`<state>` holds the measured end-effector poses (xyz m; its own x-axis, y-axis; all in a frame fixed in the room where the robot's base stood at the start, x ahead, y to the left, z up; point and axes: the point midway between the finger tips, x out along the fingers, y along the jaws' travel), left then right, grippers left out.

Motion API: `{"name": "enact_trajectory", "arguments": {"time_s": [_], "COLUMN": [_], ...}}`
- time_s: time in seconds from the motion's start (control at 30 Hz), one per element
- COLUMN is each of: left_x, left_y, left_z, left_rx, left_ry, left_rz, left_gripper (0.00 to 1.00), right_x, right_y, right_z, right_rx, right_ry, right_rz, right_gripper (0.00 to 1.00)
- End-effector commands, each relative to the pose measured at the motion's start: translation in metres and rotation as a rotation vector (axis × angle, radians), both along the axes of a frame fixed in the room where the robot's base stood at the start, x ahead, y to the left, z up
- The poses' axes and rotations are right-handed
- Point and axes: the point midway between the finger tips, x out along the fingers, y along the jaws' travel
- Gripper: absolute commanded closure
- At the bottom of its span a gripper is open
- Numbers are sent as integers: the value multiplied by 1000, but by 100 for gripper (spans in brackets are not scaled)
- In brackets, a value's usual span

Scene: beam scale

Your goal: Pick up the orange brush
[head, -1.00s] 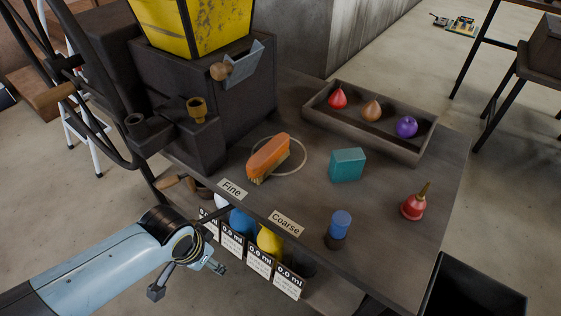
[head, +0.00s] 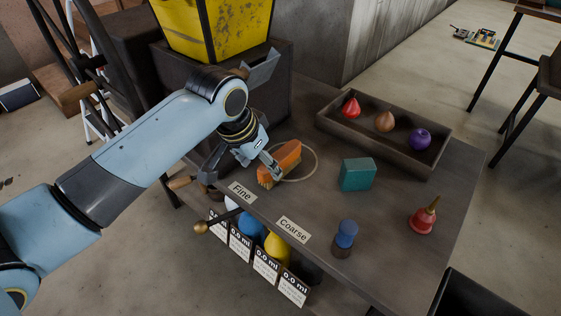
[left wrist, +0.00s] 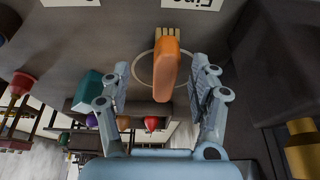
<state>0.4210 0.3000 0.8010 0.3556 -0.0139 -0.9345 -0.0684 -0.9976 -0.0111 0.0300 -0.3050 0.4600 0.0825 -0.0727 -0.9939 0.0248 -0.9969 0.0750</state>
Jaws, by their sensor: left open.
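The orange brush (head: 284,159) with pale bristles lies on the dark table, partly inside a thin drawn ring (head: 314,163). In the head view my left gripper (head: 269,166) is at the brush and hides part of it. In the left wrist view the brush (left wrist: 167,68) shows between the two spread fingers of the left gripper (left wrist: 160,85), with a gap on each side. The left gripper is open and holds nothing. My right gripper is not in view.
A wooden tray (head: 330,126) holds colored pieces behind. A dark machine with a yellow hopper (head: 215,30) stands close at the left.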

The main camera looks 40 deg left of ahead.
Motion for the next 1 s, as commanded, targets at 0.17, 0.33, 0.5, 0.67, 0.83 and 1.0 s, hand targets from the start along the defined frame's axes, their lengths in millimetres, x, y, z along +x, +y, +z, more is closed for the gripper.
{"name": "enact_trajectory", "arguments": {"time_s": [0.17,0.33,0.5,0.67,0.83,1.0], "left_x": [29,40,48,57,72,76], "left_y": [0,-1,-1,1,4,4], "left_z": [32,6,-12,-24,-48,-60], "left_rx": [-13,-16,-14,-13,-14,-14], "left_ry": [-27,-25,-26,-27,-26,-27], "left_rz": [-18,-19,-19,-19,-19,-19], "left_gripper": [38,38,38,38,38,38], "right_x": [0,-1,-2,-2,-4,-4], "right_y": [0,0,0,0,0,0], "right_z": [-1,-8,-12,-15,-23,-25], "right_rx": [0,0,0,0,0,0], "right_ry": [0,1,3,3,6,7], "right_rz": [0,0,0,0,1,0], "right_gripper": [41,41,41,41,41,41]}}
